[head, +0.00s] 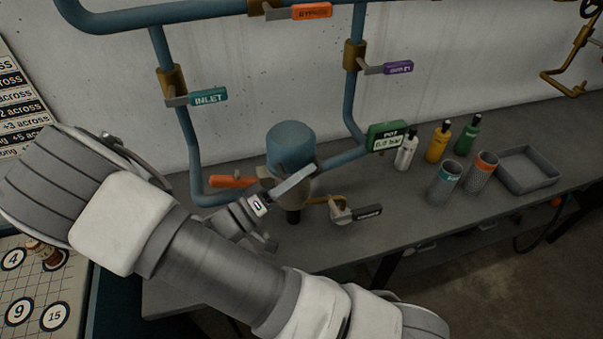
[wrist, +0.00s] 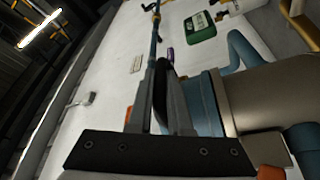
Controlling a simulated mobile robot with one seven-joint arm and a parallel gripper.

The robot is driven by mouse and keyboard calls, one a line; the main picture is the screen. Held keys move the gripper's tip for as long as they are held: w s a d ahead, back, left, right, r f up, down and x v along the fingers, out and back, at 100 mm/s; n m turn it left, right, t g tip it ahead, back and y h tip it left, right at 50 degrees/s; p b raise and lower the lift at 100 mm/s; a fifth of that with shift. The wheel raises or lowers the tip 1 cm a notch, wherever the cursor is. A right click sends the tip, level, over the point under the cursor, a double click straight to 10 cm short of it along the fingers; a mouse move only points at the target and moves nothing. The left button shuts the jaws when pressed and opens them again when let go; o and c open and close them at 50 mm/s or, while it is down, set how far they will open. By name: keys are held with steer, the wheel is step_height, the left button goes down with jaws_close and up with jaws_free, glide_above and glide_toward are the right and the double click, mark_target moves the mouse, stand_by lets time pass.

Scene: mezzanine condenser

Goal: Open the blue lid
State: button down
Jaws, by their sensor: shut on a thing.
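The blue lid (head: 291,143) sits on top of a beige pot (head: 274,187) on the grey bench. In the wrist view the blue lid (wrist: 206,103) is right beside my fingers, with the pot's beige body (wrist: 265,92) further right. My gripper (head: 296,182) reaches in from the lower left to the front of the lid. In the wrist view my gripper (wrist: 165,88) is shut on a narrow dark part at the lid's side, which looks like its handle. The grip itself is partly hidden by my fingers.
Blue pipes with an INLET valve (head: 209,96) and a purple-tagged valve (head: 397,68) rise behind the pot. A green POT sign (head: 388,136) stands to its right. A lower valve (head: 352,212) is close in front. Bottles, cups and a grey tray (head: 528,170) stand further right.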

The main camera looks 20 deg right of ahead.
mark_target(291, 138)
steer(key=shift+r, duration=0.15)
steer(key=shift+w+r+n+p, duration=0.2)
steer(key=shift+r+n+p, duration=0.2)
steer(key=shift+r+p, duration=0.2)
steer(key=w+r+n+p, duration=0.1)
steer(key=w+r, duration=0.1)
steer(key=r, duration=0.1)
steer(key=w+r+n+y+p, duration=0.1)
steer(key=w+r+p, duration=0.1)
steer(key=w+r, duration=0.1)
steer(key=w+r+n+p, duration=0.1)
steer(key=w+r+n, duration=0.1)
steer(key=r, duration=0.1)
steer(key=shift+w+r+y+p, duration=0.15)
steer(key=shift+r+y+p, duration=0.15)
steer(key=shift+y, duration=0.1)
steer(key=w+r+n+y, duration=0.2)
steer(key=w+n, duration=0.3)
steer(key=w, duration=1.2)
steer(key=shift+n+g+p, duration=0.4)
steer(key=shift+r, duration=0.1)
